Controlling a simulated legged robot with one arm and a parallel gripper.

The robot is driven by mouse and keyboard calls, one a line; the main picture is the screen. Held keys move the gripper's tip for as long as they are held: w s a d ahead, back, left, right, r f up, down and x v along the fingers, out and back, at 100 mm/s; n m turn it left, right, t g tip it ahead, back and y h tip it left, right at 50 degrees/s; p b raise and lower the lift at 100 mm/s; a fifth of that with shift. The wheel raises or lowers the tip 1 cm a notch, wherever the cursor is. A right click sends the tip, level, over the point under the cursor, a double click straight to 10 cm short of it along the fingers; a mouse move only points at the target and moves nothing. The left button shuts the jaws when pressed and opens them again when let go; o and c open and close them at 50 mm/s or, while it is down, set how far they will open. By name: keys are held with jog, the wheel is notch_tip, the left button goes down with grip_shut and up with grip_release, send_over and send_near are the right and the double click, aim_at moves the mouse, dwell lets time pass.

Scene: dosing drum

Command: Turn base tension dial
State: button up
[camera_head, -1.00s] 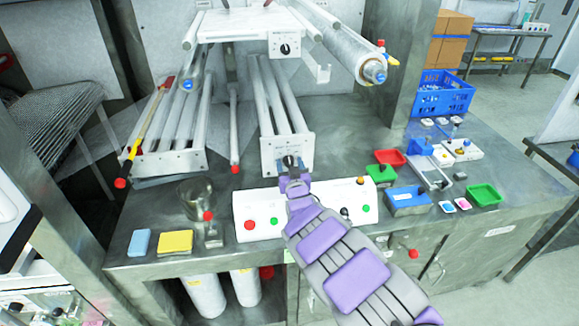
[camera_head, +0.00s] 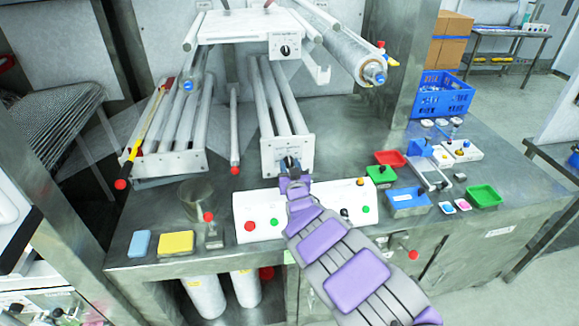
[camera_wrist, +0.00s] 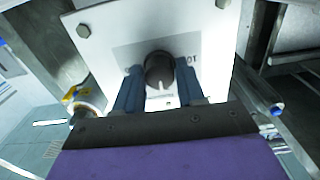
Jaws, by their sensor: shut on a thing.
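The base tension dial (camera_wrist: 159,70) is a round black knob with a pale pointer line, set on a white plate (camera_wrist: 105,38) with a bolt at each visible corner. In the wrist view my gripper (camera_wrist: 159,82) has one blue-grey finger on each side of the knob and is shut on it. The pointer line points down in that picture. In the head view my gripper (camera_head: 290,166) reaches the white end plate (camera_head: 269,160) of the lower roller frame and largely hides the dial. Part of the lettering on the plate is hidden behind the fingers.
A second black dial (camera_head: 286,50) sits on the upper white plate. A white control box (camera_head: 262,222) with red and green buttons lies below my gripper. Trays, a blue holder (camera_head: 408,201) and small items stand to the right. A yellow sponge (camera_head: 176,242) lies at the left front.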

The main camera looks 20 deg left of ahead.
jog(key=shift+p, duration=0.3)
jog(key=m+p, duration=0.2)
jog(key=p, duration=0.1)
jog(key=m+p, duration=0.1)
jog(key=p, duration=0.2)
jog(key=shift+r+m, duration=0.3)
jog(key=shift+m, duration=0.1)
jog(key=m+p, duration=0.2)
jog(key=p, duration=0.1)
jog(key=m+p, duration=0.2)
jog(key=p, duration=0.1)
jog(key=shift+d+f+p, duration=0.15)
jog(key=shift+p, duration=0.25)
jog(key=shift+f+m+p, duration=0.1)
jog(key=shift+m+p, duration=0.2)
jog(key=shift+p, duration=0.2)
jog(key=shift+m, duration=0.3)
jog(key=shift+w+f, duration=0.1)
jog(key=o, duration=1)
